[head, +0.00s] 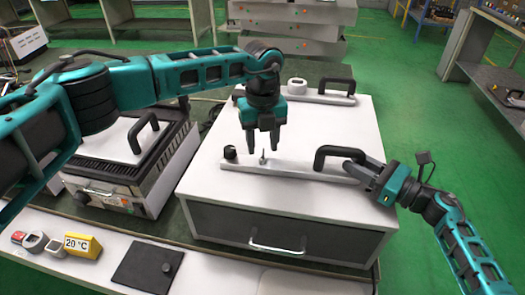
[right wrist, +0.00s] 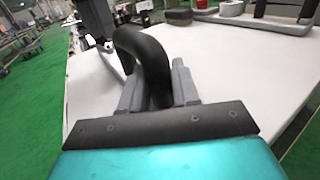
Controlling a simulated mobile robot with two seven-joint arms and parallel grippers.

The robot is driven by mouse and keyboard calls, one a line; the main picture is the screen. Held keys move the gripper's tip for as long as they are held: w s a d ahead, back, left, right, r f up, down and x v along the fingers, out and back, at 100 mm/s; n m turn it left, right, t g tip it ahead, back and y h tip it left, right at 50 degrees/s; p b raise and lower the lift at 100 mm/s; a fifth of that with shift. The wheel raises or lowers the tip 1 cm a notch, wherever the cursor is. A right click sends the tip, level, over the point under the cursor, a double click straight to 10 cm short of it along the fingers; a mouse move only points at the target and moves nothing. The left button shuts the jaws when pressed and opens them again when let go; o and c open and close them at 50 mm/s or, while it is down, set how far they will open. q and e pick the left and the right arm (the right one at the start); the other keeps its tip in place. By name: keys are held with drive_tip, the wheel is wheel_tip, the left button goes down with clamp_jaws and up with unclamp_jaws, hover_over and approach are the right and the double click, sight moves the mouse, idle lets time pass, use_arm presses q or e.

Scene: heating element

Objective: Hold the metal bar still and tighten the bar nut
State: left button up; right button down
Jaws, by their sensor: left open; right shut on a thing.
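The metal bar (head: 290,171) lies along the front of the white box top, with a black handle (head: 335,152) at its right end. My right gripper (head: 362,171) is shut on this handle; the right wrist view shows the curved handle (right wrist: 150,50) between its fingers. A small dark round piece (head: 230,152), which looks like the bar nut, sits at the bar's left end. A thin upright stud (head: 263,158) stands on the bar to its right. My left gripper (head: 262,146) is open and points down above the bar around the stud, right of the dark piece; contact cannot be told.
A second bar with a black handle (head: 336,87) and a grey round piece (head: 296,86) lies at the back of the white box (head: 330,120). A grill-like unit (head: 125,160) stands left. A yellow 20 °C sign (head: 83,244) and a dark plate (head: 146,268) lie front left.

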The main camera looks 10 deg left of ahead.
sight(263, 158)
use_arm(q)
drive_tip(key=shift+f, duration=1.65)
clamp_jaws()
